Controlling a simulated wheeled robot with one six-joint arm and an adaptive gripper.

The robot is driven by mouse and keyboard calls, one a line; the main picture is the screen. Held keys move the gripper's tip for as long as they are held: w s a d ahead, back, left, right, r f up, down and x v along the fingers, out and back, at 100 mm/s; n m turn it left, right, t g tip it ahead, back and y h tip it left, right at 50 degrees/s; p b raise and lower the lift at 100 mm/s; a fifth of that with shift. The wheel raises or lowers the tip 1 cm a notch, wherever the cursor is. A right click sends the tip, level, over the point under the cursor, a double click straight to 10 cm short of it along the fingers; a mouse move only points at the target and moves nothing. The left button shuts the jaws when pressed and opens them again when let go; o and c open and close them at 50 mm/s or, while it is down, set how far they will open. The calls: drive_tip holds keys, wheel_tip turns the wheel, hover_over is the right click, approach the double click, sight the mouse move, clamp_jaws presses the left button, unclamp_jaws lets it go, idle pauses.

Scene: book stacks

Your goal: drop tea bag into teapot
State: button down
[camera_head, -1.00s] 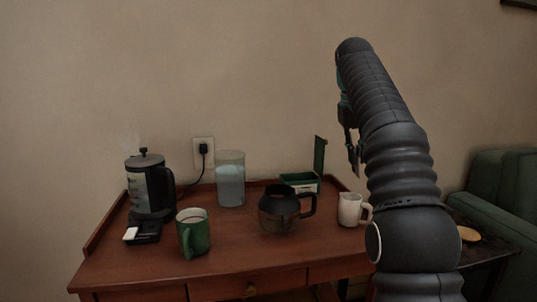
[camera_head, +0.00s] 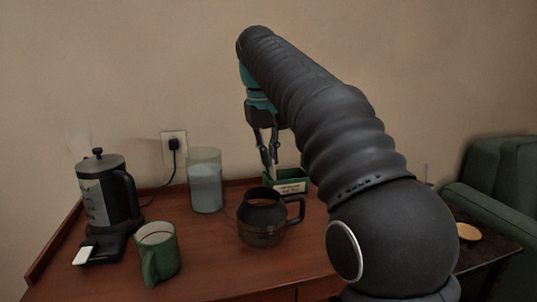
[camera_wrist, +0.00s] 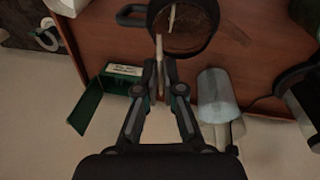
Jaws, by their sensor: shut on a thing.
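My gripper (camera_head: 271,172) points down behind and above the dark glass teapot (camera_head: 262,226), which has an open top and a handle on its right. In the wrist view, my gripper (camera_wrist: 161,68) is shut on a thin pale tea bag (camera_wrist: 159,48), seen nearly edge-on. The tea bag extends towards the near rim of the teapot (camera_wrist: 206,44). Another thin pale strip shows across the teapot's opening; I cannot tell what it is. The tea bag is too small to make out in the head view.
An open green box (camera_head: 290,186) stands behind the teapot. A clear water container (camera_head: 205,185) stands left of it. My arm covers the desk's right part.

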wheel_tip(320, 180, down, 6)
drive_tip(key=b, duration=0.2)
drive_tip(key=shift+s+b, duration=0.15)
drive_tip(key=shift+b, duration=0.25)
drive_tip(key=shift+a, duration=0.1)
drive_tip(key=c, duration=1.2)
unclamp_jaws()
drive_tip(key=r, duration=0.4)
drive_tip(key=s+r, duration=0.1)
drive_tip(key=r, duration=0.2)
drive_tip(key=shift+a+r, duration=0.1)
drive_tip(key=shift+a, duration=0.3)
drive_tip(key=shift+s+d, duration=0.1)
drive_tip(key=shift+d, duration=0.05)
